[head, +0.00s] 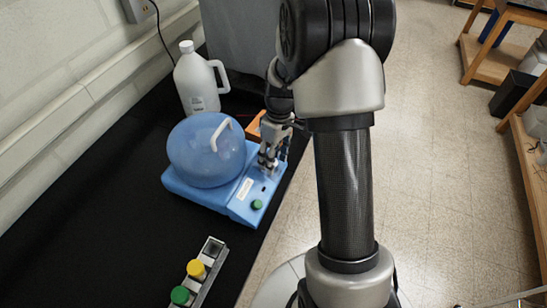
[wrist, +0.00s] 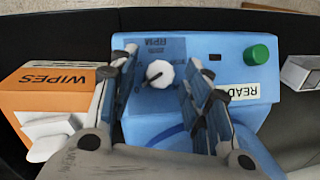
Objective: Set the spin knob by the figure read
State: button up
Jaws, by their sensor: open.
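The blue machine (head: 185,194) with a domed lid (head: 205,150) sits on the black bench in the head view. In the wrist view its blue panel (wrist: 225,48) carries a white spin knob (wrist: 160,73) with a dark pointer line, on a darker patch marked RPM. A green button (wrist: 257,54) is at the panel's right. My gripper (head: 268,165) is open over the panel; in the wrist view its fingers (wrist: 165,82) stand either side of the knob, with gaps showing.
An orange WIPES box (wrist: 55,88) is left of the machine in the wrist view. A white jug (head: 197,85) stands behind the machine. A rail with yellow (head: 196,268) and green (head: 180,295) round tops lies nearer on the bench.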

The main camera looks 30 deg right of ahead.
grip_shut()
dwell(0.5)
